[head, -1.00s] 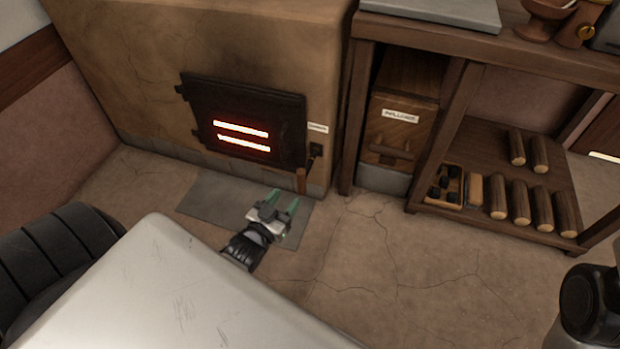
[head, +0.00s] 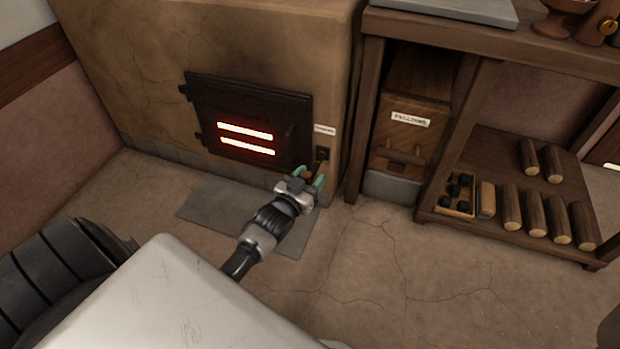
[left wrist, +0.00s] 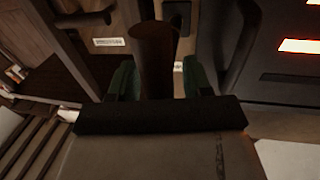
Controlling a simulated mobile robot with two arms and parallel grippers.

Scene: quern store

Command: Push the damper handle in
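The damper handle (head: 309,174) is a brown wooden grip below a small dark fitting (head: 322,154), right of the glowing oven door (head: 250,122). My left gripper (head: 311,178) is at the handle, with one green finger on each side of it. In the left wrist view the handle (left wrist: 153,45) stands as a brown cylinder between the two fingers (left wrist: 158,80), which look open around it. Whether a finger touches it is unclear. The handle's lower end is hidden by the gripper. My right gripper is not in view.
A grey plate (head: 205,205) lies on the floor before the oven. Right of the oven stands a wooden bench (head: 367,110) with a labelled wooden box (head: 410,140), several short logs (head: 535,213) and a small tray (head: 447,210). The cracked floor in front is clear.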

